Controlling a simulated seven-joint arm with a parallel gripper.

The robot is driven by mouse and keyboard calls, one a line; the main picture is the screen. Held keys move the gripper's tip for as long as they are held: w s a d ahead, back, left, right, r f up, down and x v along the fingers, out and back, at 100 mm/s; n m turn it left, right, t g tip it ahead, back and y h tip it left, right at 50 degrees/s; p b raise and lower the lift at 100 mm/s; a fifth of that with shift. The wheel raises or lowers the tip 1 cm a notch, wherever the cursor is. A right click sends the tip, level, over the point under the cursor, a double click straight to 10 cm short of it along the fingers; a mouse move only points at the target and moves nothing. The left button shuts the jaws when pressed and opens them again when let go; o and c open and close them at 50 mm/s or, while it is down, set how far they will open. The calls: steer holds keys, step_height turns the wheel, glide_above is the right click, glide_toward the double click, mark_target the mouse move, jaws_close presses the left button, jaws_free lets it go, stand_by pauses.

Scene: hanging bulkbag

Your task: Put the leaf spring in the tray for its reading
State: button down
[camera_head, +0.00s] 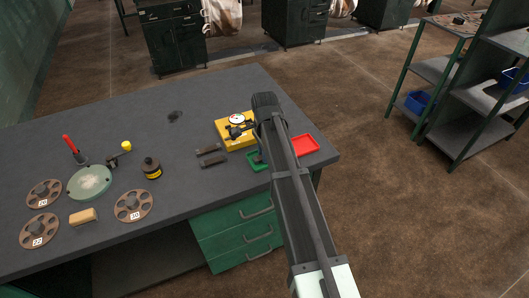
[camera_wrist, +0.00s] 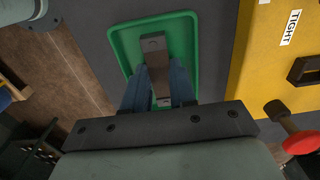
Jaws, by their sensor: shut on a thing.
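My gripper (camera_wrist: 158,92) is shut on a leaf spring (camera_wrist: 153,44), a grey-brown flat strip with a hole near its end. The spring is over or in the green tray (camera_wrist: 190,22); whether it touches the tray floor I cannot tell. The fingers cover its middle. In the head view my arm hides the gripper and part of the green tray (camera_head: 252,164). The red tray (camera_head: 305,146) is to the right of my arm and looks empty. The yellow gauge stand (camera_head: 236,141), with a white dial (camera_head: 237,119), is behind the green tray; its "TIGHT" label (camera_wrist: 291,27) shows in the wrist view.
Two dark bars (camera_head: 210,156) lie left of the green tray. Further left are a dark bottle (camera_head: 151,169), a round green dish (camera_head: 90,182), several numbered reels (camera_head: 134,206) and a tan block (camera_head: 83,217). The back middle of the grey table (camera_head: 205,100) is mostly clear.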

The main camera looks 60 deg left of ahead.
steer(key=shift+f, duration=0.1)
steer(key=c, duration=0.9)
jaws_free()
step_height(320, 180, up, 12)
steer(key=shift+r, duration=0.15)
stand_by(0.3)
